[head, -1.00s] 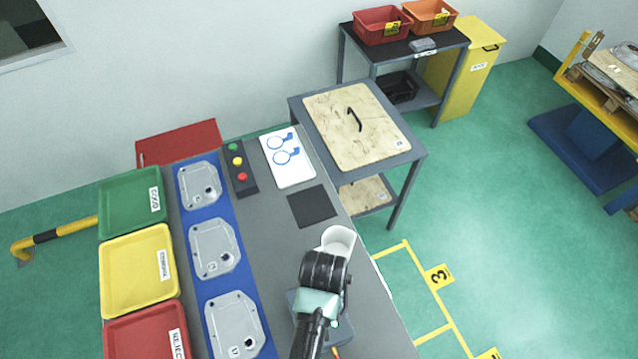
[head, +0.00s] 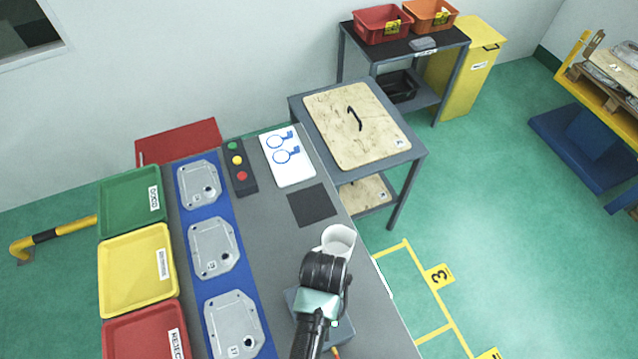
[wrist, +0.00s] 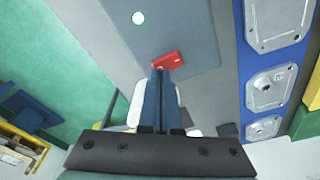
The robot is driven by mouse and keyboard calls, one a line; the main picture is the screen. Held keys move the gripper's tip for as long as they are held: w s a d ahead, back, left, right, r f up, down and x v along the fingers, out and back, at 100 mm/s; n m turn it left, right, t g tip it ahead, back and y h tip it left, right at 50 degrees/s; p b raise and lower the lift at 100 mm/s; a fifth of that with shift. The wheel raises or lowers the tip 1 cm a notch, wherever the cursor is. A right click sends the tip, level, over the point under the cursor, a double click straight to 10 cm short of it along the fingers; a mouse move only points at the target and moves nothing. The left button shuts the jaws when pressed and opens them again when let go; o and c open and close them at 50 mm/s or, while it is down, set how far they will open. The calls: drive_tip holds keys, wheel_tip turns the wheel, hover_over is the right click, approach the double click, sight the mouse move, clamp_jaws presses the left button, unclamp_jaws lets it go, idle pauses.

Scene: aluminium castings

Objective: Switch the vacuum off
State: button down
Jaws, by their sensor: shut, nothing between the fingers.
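The vacuum unit is a grey-blue box (wrist: 195,40) on the bench.
Several castings (head: 214,248) lie on a blue strip to the left. Green, yellow and red trays (head: 137,265) stand beyond them. A button box (head: 240,168), a white board (head: 288,172) and a dark square pad (head: 312,205) lie farther up the bench. A white rounded thing (head: 338,238) shows by my arm.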

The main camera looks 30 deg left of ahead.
drive_tip(key=shift+f+b, duration=0.3)
drive_tip(key=shift+f, duration=0.25)
drive_tip(key=shift+s+r, duration=0.1)
drive_tip(key=shift+r, duration=0.05)
wheel_tip(320, 180, up, 7)
drive_tip(key=p, duration=0.7)
drive_tip(key=shift+p, duration=0.3)
idle(0.3)
